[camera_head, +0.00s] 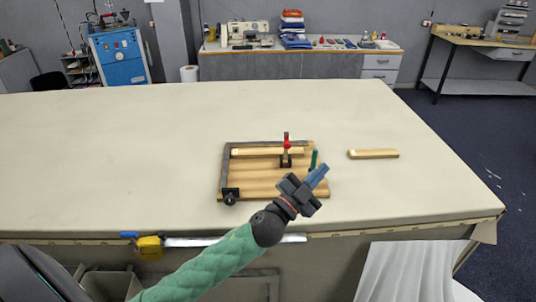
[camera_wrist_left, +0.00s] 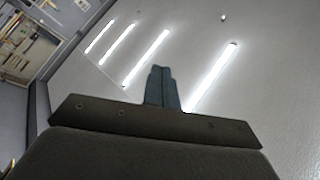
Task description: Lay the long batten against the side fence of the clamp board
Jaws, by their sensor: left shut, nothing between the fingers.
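The wooden clamp board (camera_head: 262,188) lies on the cloth table, with a dark fence along its left side (camera_head: 225,168) and its back edge. One pale batten (camera_head: 262,152) lies on the board along the back fence, by a red-handled clamp (camera_head: 287,144). A second batten (camera_head: 373,154), which looks shorter, lies on the cloth to the right, apart from the board. My left gripper (camera_head: 319,176) is shut and empty, in front of the board's right edge in the head view. Its closed blue-grey fingers show in the left wrist view (camera_wrist_left: 162,88). My right gripper is out of view.
A dark clamp part (camera_head: 230,196) sits at the board's front left corner and a green upright part (camera_head: 314,159) at its right. A yellow tape measure (camera_head: 149,247) is at the table's front edge. The cloth left of the board is clear.

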